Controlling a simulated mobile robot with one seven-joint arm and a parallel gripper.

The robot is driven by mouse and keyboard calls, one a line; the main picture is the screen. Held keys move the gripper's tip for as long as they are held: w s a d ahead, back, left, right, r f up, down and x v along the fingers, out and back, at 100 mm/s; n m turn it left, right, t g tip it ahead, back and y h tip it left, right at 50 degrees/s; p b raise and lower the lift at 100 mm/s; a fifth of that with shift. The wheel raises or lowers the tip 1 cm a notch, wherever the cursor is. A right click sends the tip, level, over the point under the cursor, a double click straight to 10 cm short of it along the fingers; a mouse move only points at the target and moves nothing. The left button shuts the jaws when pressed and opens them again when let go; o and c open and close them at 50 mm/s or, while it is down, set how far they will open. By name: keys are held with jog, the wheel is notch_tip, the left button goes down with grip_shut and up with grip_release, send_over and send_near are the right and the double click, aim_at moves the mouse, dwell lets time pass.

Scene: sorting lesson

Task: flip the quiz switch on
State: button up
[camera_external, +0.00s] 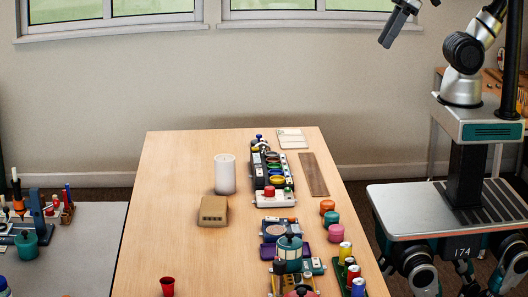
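I cannot tell for sure which item is the quiz switch. A white box with a red button (270,192) sits right of the table's middle. A tan box (213,211) with small dark marks on its front lies to its left. No switch lever is clear at this size. My gripper (384,44) is high at the top right, beyond the table's right edge and far from both boxes. It is dark and small in view, so its finger opening is unclear. It touches nothing on the table.
The wooden table (165,185) carries a white cylinder (225,174), a row of dark units with coloured tops (258,167), a brown strip (313,174), coloured jars (332,218), cans (345,250) and a red cup (168,286). Its left side is mostly clear.

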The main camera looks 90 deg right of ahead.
jog(key=c, duration=0.4)
jog(key=shift+w+d+f+b, duration=0.1)
jog(key=shift+w+f+b, duration=0.05)
jog(key=shift+w+b, duration=0.2)
jog(key=shift+c, duration=1.4)
jog(key=shift+g+h, duration=0.3)
jog(key=shift+g, duration=0.1)
jog(key=w+d+f+b, duration=0.1)
jog(key=w+b, duration=0.1)
jog(key=w, duration=0.1)
jog(key=w+d+f+b, duration=0.1)
jog(key=w+f, duration=0.1)
jog(key=w, duration=0.1)
jog(key=w+d+f+b, duration=0.1)
jog(key=w+f+b, duration=0.1)
jog(key=w, duration=0.1)
jog(key=shift+w+b, duration=0.35)
grip_shut()
jog(key=w+d+f+b, duration=0.5)
jog(key=w+f, duration=0.5)
jog(key=f, duration=0.2)
jog(key=w+d+f+g+b, duration=0.1)
jog(key=w+d+f+b, duration=0.5)
jog(key=w+f, duration=0.5)
notch_tip(320, 180, down, 2)
jog(key=shift+w+d+f, duration=0.1)
jog(key=shift+w+d, duration=0.15)
jog(key=shift+d, duration=0.95)
